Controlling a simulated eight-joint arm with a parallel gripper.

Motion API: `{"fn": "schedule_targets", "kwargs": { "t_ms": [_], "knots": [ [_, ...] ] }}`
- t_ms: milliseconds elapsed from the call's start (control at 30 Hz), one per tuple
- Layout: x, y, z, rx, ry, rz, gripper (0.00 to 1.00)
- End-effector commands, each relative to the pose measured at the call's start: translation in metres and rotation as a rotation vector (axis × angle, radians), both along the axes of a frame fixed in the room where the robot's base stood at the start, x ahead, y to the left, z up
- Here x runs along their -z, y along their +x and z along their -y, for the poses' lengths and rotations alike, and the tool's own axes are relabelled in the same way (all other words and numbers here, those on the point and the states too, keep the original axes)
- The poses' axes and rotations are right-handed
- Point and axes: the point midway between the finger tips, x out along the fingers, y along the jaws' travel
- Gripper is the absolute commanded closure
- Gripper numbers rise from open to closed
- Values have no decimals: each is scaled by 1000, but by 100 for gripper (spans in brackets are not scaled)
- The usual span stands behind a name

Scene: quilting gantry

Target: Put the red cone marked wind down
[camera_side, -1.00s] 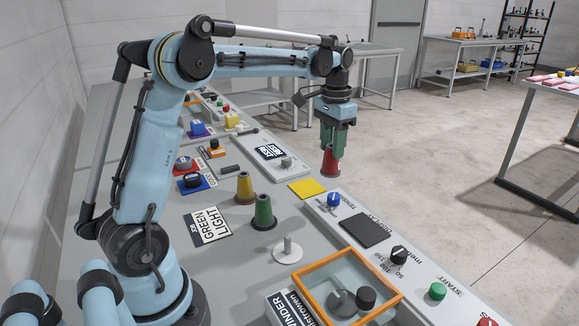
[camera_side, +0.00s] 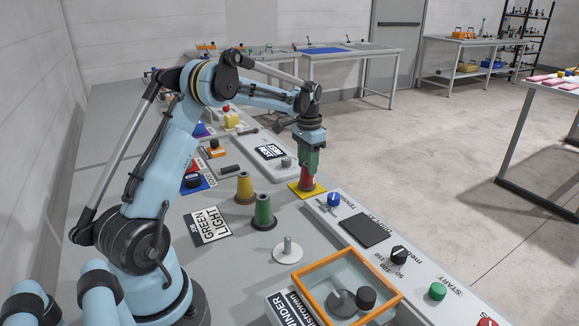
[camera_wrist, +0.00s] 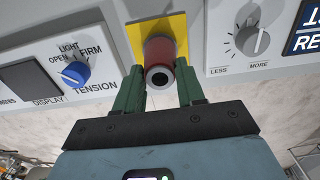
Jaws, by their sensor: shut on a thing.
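The red cone (camera_side: 306,179) is upright at the yellow square (camera_side: 318,190) on the table, low over it or on it; I cannot tell whether its base touches. My gripper (camera_side: 308,163) is shut on the cone's upper part from above. In the wrist view the red cone (camera_wrist: 160,55) sits between the two green fingers (camera_wrist: 159,88), with the yellow square (camera_wrist: 136,32) behind it. No wind mark is readable on the cone.
A green cone (camera_side: 263,211) and a yellow cone (camera_side: 244,188) stand to the left. The blue tension knob (camera_side: 334,199) is close on the right. A white spindle (camera_side: 287,249) and an orange-framed clear box (camera_side: 345,285) are nearer the camera.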

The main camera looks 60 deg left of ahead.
Motion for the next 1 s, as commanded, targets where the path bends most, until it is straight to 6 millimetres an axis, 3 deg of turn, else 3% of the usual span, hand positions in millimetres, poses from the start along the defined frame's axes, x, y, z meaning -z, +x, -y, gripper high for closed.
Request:
{"fn": "schedule_targets", "kwargs": {
  "t_ms": [433,467,600,1000],
  "knots": [
    [7,0,0,0,0,0,98],
    [6,0,0,0,0,0,57],
    [6,0,0,0,0,0,36],
    [-2,0,0,0,0,0,36]
  ]
}}
